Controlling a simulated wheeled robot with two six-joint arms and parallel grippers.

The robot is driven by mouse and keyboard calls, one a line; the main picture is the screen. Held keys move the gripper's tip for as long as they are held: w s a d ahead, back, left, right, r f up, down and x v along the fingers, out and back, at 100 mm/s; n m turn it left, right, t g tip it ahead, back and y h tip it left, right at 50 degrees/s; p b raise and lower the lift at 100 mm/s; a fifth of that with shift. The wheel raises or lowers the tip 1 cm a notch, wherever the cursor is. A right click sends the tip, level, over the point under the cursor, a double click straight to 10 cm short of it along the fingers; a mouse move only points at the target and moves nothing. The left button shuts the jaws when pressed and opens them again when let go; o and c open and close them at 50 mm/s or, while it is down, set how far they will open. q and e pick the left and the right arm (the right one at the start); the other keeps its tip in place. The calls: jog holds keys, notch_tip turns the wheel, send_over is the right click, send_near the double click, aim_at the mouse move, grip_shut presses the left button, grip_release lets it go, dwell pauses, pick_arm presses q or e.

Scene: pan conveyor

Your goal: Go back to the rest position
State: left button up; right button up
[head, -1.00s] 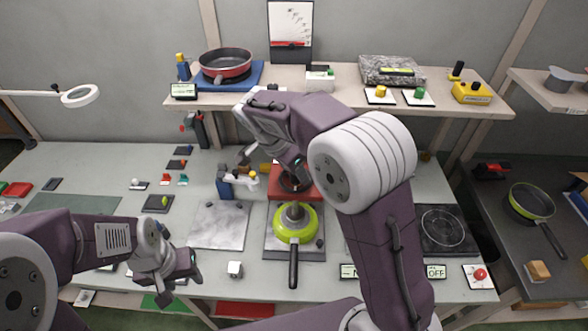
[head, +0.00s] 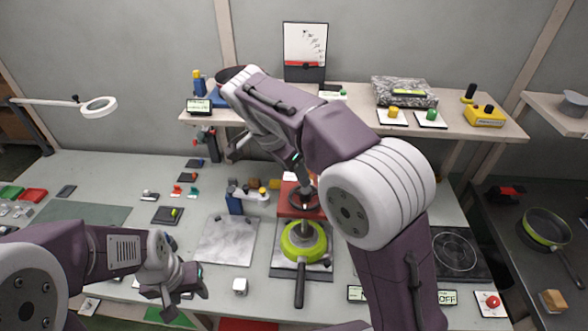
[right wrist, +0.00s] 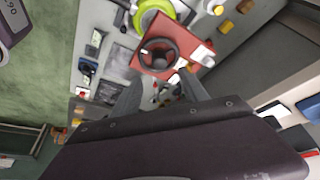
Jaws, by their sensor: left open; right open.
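My left gripper (head: 190,287) is open and empty, low over the front left part of the bench (head: 75,170).
The shelf (head: 360,104) behind carries a blue mat, a dark pan mostly hidden by my right arm, a stone slab (head: 402,91) and a yellow box (head: 485,115). A lamp (head: 99,107) stands left. Another green pan (head: 546,228) lies on the right counter.

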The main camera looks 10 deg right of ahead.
jog(key=s+d+f+m+g, duration=0.15)
jog(key=s+d+f, duration=0.35)
jog(key=d, duration=0.5)
jog(key=s+a+f+n+y, duration=0.2)
jog(key=s+f+n+y, duration=0.2)
jog(key=s+f+n, duration=0.7)
notch_tip(320, 180, down, 3)
jog(key=shift+n, duration=1.25)
jog(key=shift+s+t, duration=0.1)
jog(key=shift+t, duration=0.15)
